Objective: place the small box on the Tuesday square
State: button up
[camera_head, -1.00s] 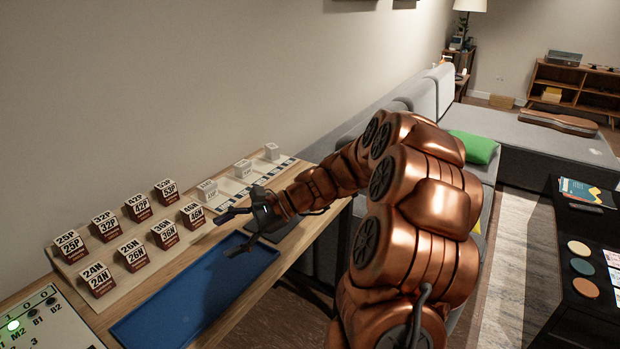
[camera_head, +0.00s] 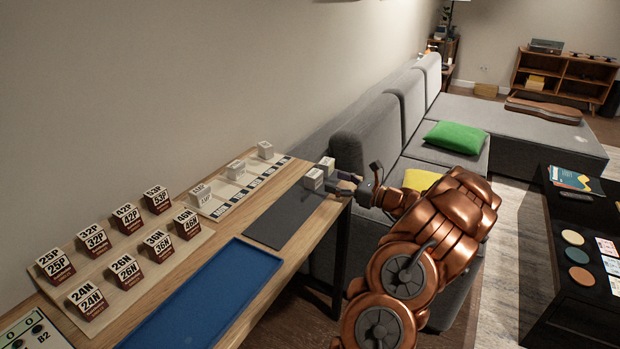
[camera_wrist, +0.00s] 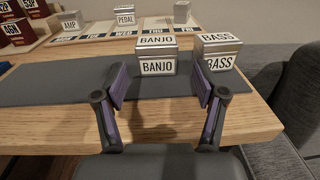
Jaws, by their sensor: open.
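A small silvery box labelled BANJO (camera_wrist: 157,60) stands on a dark mat (camera_wrist: 60,87), beside a similar box labelled BASS (camera_wrist: 218,54). Both boxes also show at the mat's far end in the head view, one nearer (camera_head: 313,179) and one behind (camera_head: 327,164). My gripper (camera_wrist: 160,80) is open and empty, its two purple-padded fingers pointing at the BANJO box; the right finger partly overlaps the BASS box. In the head view my gripper (camera_head: 348,186) is at the table's right edge by these boxes. A white day strip (camera_wrist: 98,36) behind the mat carries a TUE label.
On the strip stand boxes labelled AMP (camera_wrist: 72,21) and PEDAL (camera_wrist: 124,15) and another box (camera_wrist: 182,12). A blue tray (camera_head: 205,300) and tiered label blocks (camera_head: 125,270) occupy the table's near part. A grey sofa (camera_head: 365,150) stands beyond the table.

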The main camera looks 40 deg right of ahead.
aim_at(314, 173)
jog(key=x, duration=0.8)
jog(key=shift+a+r+p, duration=0.2)
jog(key=shift+r+p, duration=0.15)
jog(key=shift+s, duration=0.1)
jog(key=c, duration=1.1)
